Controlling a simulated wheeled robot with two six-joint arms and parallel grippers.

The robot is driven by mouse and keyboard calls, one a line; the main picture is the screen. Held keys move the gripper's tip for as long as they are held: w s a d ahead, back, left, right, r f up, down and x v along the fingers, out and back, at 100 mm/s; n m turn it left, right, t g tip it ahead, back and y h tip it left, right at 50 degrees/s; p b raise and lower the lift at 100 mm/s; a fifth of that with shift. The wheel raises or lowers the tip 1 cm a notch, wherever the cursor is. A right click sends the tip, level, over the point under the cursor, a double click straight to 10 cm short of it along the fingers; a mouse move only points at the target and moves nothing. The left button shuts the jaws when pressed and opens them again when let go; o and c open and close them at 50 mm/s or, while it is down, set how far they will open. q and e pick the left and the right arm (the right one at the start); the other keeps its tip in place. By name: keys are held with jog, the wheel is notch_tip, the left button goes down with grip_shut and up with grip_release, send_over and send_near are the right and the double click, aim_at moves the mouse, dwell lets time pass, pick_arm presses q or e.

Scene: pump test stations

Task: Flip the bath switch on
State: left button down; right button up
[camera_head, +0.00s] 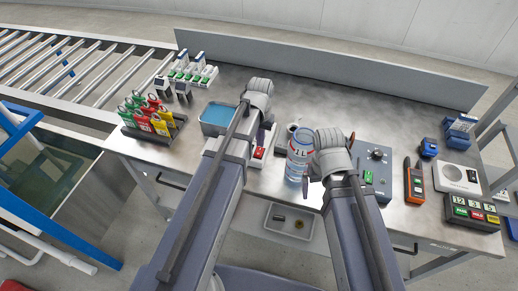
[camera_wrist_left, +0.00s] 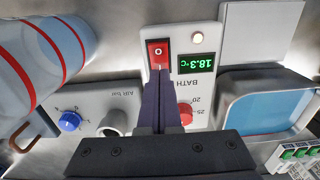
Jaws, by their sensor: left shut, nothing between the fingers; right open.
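The bath controller is a white box (camera_wrist_left: 207,82) marked BATH, upside down in the left wrist view, with a green 18.3 °C display (camera_wrist_left: 197,63). Its red rocker switch (camera_wrist_left: 158,52) shows a white O on the visible face. A pale round lamp (camera_wrist_left: 197,38) sits beside it. My left gripper (camera_wrist_left: 160,72) is shut and empty, its fingertips at the switch's lower edge; I cannot tell whether they touch. In the head view the red switch (camera_head: 259,153) shows just below my left gripper (camera_head: 266,136). My right gripper (camera_head: 308,179) is open beside the bottle.
A clear bottle with red bands (camera_head: 299,158) stands right of the controller. A blue water bath (camera_head: 217,114) and a rack of coloured tags (camera_head: 150,117) lie left. A grey knobbed box (camera_head: 377,165) and an orange meter (camera_head: 414,185) stand right.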

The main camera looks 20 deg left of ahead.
aim_at(260, 150)
pick_arm(q)
notch_tip(260, 150, up, 5)
jog(key=p, duration=0.4)
jog(key=shift+r+p, duration=0.15)
jog(key=shift+p, duration=0.15)
pick_arm(e)
notch_tip(260, 150, up, 5)
jog(key=shift+r, duration=0.1)
pick_arm(q)
jog(key=shift+s, duration=0.1)
pick_arm(e)
jog(key=shift+s, duration=0.1)
